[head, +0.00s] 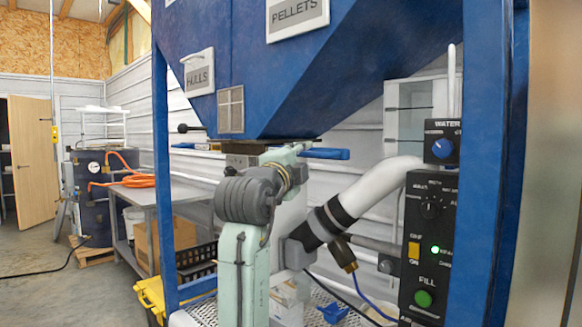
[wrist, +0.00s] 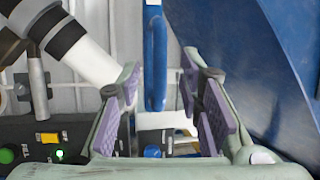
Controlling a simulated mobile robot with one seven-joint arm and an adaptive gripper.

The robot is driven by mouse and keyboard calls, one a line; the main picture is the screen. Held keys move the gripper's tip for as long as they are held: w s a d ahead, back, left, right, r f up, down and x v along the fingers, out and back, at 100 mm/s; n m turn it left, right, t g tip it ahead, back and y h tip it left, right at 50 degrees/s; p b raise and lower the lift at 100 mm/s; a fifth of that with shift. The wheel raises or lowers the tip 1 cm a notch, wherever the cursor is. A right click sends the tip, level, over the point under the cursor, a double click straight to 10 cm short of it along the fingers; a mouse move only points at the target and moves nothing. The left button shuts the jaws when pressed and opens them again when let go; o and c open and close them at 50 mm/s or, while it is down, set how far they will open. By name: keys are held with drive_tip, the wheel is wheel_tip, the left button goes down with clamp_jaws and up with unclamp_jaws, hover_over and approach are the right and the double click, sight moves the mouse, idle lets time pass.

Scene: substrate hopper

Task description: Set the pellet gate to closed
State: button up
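A blue handle (head: 324,153) sticks out to the right under the blue hopper, just past my arm. It looks like a gate handle, but no label shows on it. In the wrist view a long blue handle (wrist: 155,55) stands upright in the gap between my fingers, with space on both sides. My gripper (wrist: 158,88) is open, with purple pads apart and nothing held. In the head view my arm hides the gripper and much of the gate area. The PELLETS sign (head: 297,14) is on the hopper's upper front.
The HULLS sign (head: 199,73) is on the hopper's left. A control box (head: 428,240) with a green FILL button stands at right below the WATER knob (head: 441,148). A pale pipe (head: 378,186) runs close to my arm. Blue frame posts (head: 163,190) flank the area.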

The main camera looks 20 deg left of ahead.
drive_tip(key=s+f, duration=0.1)
drive_tip(key=s, duration=0.6)
drive_tip(key=shift+s+d+f, duration=0.2)
drive_tip(key=shift+s, duration=0.1)
